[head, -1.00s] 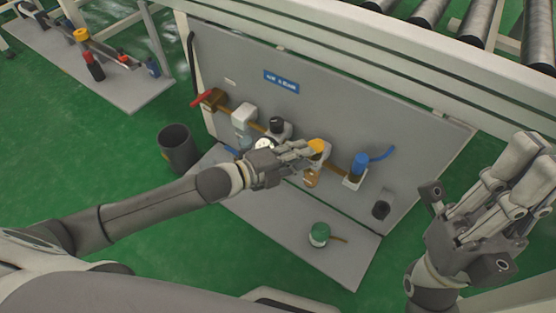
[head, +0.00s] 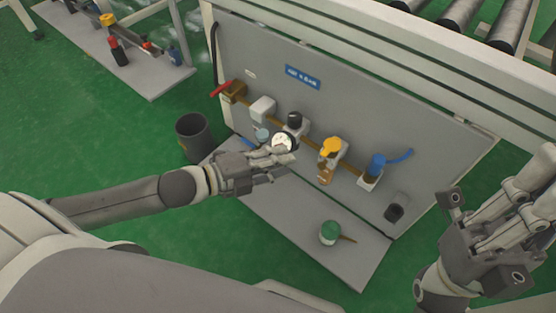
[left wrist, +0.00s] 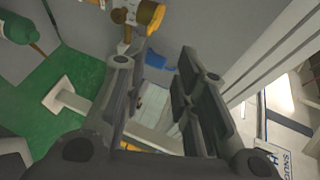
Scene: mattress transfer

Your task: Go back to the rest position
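My left gripper (head: 290,160) is in front of the grey panel, just below the round white gauge (head: 282,142). In the left wrist view its two fingers (left wrist: 155,65) stand apart with nothing held between them. My right gripper (head: 520,185) is raised at the right edge, apart from the panel. Its fingers point up and right, partly cut off by the frame. I cannot tell whether they are open, and I see nothing in them.
The panel (head: 265,100) carries a red-handled valve (head: 232,90), a yellow knob (head: 331,146) and a blue-handled valve (head: 376,165). A dark bin (head: 194,138) stands left. A roller conveyor (head: 460,15) runs behind.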

